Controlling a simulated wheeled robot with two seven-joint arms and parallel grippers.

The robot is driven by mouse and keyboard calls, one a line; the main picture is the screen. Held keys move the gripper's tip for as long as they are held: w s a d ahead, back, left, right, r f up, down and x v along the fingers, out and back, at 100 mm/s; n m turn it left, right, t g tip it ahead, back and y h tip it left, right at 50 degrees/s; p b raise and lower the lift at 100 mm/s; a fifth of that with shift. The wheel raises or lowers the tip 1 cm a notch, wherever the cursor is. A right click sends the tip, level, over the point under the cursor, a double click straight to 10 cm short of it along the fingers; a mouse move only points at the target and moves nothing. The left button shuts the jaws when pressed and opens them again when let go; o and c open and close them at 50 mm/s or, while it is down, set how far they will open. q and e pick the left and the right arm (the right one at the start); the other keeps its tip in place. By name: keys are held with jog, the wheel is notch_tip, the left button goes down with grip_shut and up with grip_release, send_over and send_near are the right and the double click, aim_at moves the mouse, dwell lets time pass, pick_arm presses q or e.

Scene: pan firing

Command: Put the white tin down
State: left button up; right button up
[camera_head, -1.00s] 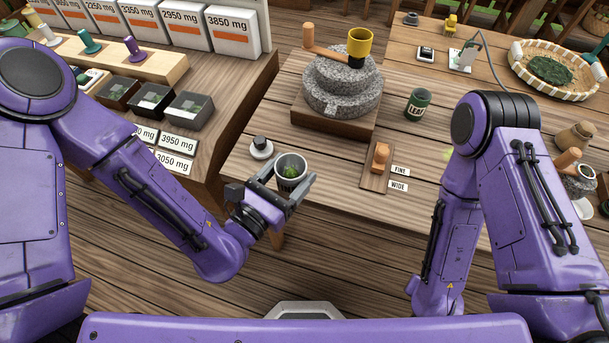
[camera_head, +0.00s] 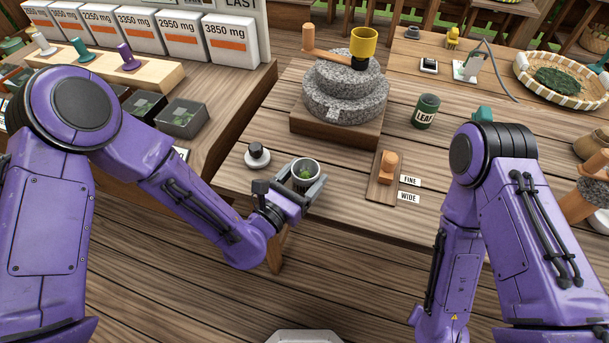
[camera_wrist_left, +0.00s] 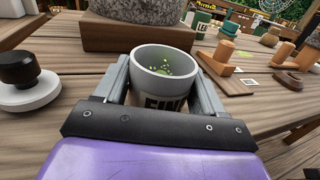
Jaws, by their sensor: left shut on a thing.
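The white tin (camera_head: 305,169) is an open cup with dark lettering and some green bits inside. My left gripper (camera_head: 307,190) is shut on it, one finger on each side, at the near edge of the wooden table. In the left wrist view the tin (camera_wrist_left: 162,66) stands upright between the fingers. Its base is hidden, so I cannot tell whether it touches the table. A white lid with a black knob (camera_head: 257,156) lies to its left. My right arm shows at the right, but its gripper is out of view.
A stone mill (camera_head: 345,95) on a wooden base stands behind the tin. A wooden board with an orange-brown peg (camera_head: 383,180) and two labels lies to the right. A green LEAF tin (camera_head: 425,112) stands farther back. Table between is clear.

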aim_at(297, 185)
pick_arm(q)
jog(key=shift+f, duration=0.1)
jog(key=o, duration=1.1)
jog(key=shift+c, duration=0.2)
jog(key=shift+r, duration=0.25)
jog(key=b+v, duration=0.1)
jog(key=v, duration=0.2)
jog(key=b+v, duration=0.1)
jog(key=v, duration=0.3)
jog(key=shift+s+a+f+b, duration=0.15)
jog(key=shift+s+f+b, duration=0.05)
jog(key=shift+b, duration=0.15)
jog(key=p+v, duration=0.3)
jog(key=v, duration=0.1)
jog(key=shift+s+a+r+p, duration=0.15)
jog(key=shift+s+r+p, duration=0.05)
jog(key=shift+s+p, duration=0.15)
